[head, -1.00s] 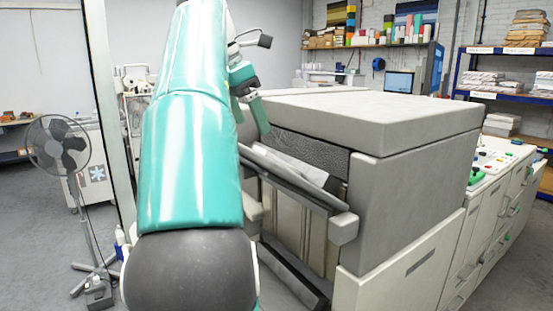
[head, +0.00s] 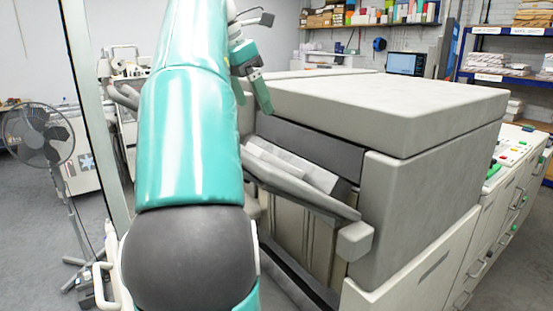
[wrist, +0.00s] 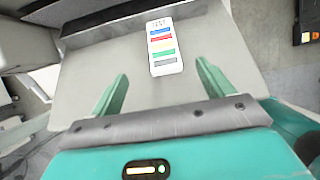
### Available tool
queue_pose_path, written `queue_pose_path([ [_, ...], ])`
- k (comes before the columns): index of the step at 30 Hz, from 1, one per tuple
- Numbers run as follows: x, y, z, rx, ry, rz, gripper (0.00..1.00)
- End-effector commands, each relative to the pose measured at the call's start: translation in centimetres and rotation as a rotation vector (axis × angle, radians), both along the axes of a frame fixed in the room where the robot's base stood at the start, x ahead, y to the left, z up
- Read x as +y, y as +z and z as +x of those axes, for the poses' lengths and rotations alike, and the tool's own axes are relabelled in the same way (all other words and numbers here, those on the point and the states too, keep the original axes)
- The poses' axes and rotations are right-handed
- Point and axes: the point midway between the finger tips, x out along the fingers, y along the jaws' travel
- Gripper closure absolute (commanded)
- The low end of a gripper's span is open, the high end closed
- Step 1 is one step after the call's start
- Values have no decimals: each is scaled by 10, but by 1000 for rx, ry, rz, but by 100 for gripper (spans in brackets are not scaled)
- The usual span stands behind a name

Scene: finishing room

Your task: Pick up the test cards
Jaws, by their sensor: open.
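In the wrist view a white test card or stack of cards (wrist: 165,48), with blue, red, yellow, green and grey bars, lies on a pale grey tray (wrist: 95,60). I cannot tell how many cards there are. My gripper (wrist: 161,72) is open and empty, its two green fingers apart and pointing toward the card, with the card's near end between their lines. In the head view my gripper (head: 254,92) hangs above the machine's tilted front tray (head: 315,203), partly behind my arm. I cannot make out the card there.
A large grey machine (head: 385,105) with a boxy cover stands right of my arm. A cabinet with buttons (head: 515,150) is beyond it. A standing fan (head: 38,135) is at left, next to a post (head: 98,130). Some grey floor (head: 35,225) is clear at left.

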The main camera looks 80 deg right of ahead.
Motion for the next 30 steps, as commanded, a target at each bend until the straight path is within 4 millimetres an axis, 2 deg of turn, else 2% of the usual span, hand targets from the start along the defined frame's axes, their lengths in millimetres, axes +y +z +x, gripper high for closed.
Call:
queue_pose_path([
  [5, -1, -21, -9, -2, 2, 0, 20],
  [12, -14, -58, -20, -2, 1, 1, 20],
  [20, -24, -78, -25, -1, 3, 0, 20],
  [27, -38, -110, -33, -1, 1, 0, 20],
  [30, -41, -117, -34, -2, 3, -2, 20],
])
